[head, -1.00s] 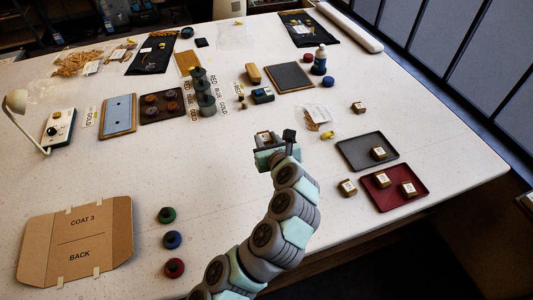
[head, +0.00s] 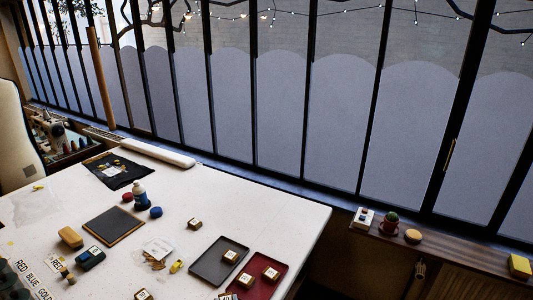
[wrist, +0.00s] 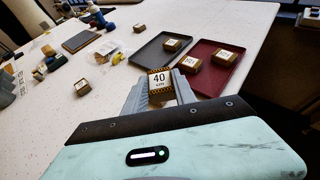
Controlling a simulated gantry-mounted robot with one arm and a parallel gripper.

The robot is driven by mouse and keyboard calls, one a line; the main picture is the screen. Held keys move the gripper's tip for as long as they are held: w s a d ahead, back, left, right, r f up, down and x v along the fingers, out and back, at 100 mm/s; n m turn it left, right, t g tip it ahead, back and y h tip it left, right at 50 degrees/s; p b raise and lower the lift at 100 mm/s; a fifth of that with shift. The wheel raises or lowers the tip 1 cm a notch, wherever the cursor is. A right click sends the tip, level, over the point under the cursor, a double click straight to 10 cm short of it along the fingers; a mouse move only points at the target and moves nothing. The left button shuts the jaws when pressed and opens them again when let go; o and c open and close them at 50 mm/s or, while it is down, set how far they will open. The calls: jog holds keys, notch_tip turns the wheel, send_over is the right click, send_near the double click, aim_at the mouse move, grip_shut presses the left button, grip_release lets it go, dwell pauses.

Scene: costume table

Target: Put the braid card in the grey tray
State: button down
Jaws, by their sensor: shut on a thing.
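In the wrist view my gripper (wrist: 160,90) is shut on a braid card (wrist: 159,78), a small brown-and-gold block with a white label that seems to read "40 cm". It is close to the near corner of the red tray; whether it touches the table is unclear. The grey tray (head: 205,271) holds one similar block (head: 231,256) and has bare floor beside it. It also shows in the wrist view (wrist: 150,54), beyond the held card. My gripper's jaws do not show in the head view.
The dark red tray (wrist: 212,82) beside the grey one holds two labelled blocks. Loose blocks lie on the table behind the grey tray (head: 194,223) and left of my gripper (wrist: 82,86). A clear bag (head: 158,248) and a yellow item (head: 177,266) lie left of the grey tray.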

jog(key=s+d+f+m+h, duration=0.1)
jog(key=d+f+m+h, duration=0.15)
jog(key=d, duration=0.35)
jog(key=s+d+f+m+h, duration=0.1)
jog(key=s+d+f+h, duration=0.15)
jog(key=d, duration=0.25)
jog(key=s+r+p, duration=0.4)
jog(key=r+p, duration=0.6)
jog(key=p, duration=0.2)
jog(key=s+r+y+p, duration=0.1)
jog(key=s+r+p, duration=0.4)
jog(key=r+p, duration=0.5)
jog(key=p, duration=0.2)
jog(key=shift+s+d+r+t+p, duration=0.2)
jog(key=shift+d+r+t+p, duration=0.1)
jog(key=shift+t+p, duration=0.1)
jog(key=shift+w+a+f, duration=0.1)
jog(key=shift+w, duration=0.05)
